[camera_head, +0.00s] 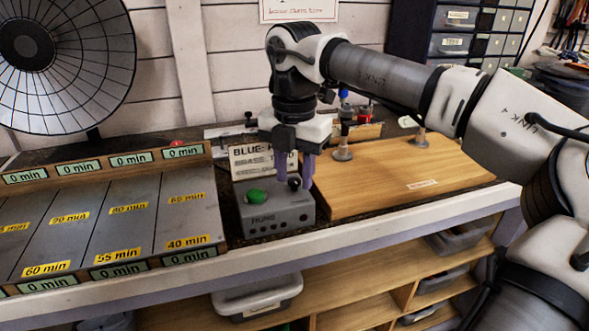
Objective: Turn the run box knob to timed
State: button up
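The run box (262,229) is a small grey box at the front of the bench, left of the wooden board. It has a green button (254,196) on top at the left, a dark round knob (294,183) on top at the right, and a row of dark holes in front. My gripper (294,181) points down over the box. Its two purple fingers are apart, one on each side of the knob. I cannot tell whether they touch it. The knob's pointer and any setting marks are too small to read.
A sign (262,161) stands behind the run box, partly hidden by my gripper. A slotted rack (113,222) with minute labels is close on the left. A wooden board (400,178) with metal posts lies to the right.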

aim_at(294, 180)
jog(key=shift+o, duration=0.5)
jog(key=shift+r, duration=0.35)
notch_tip(294, 180, up, 13)
jog(key=p, duration=0.1)
jog(key=shift+p, duration=0.35)
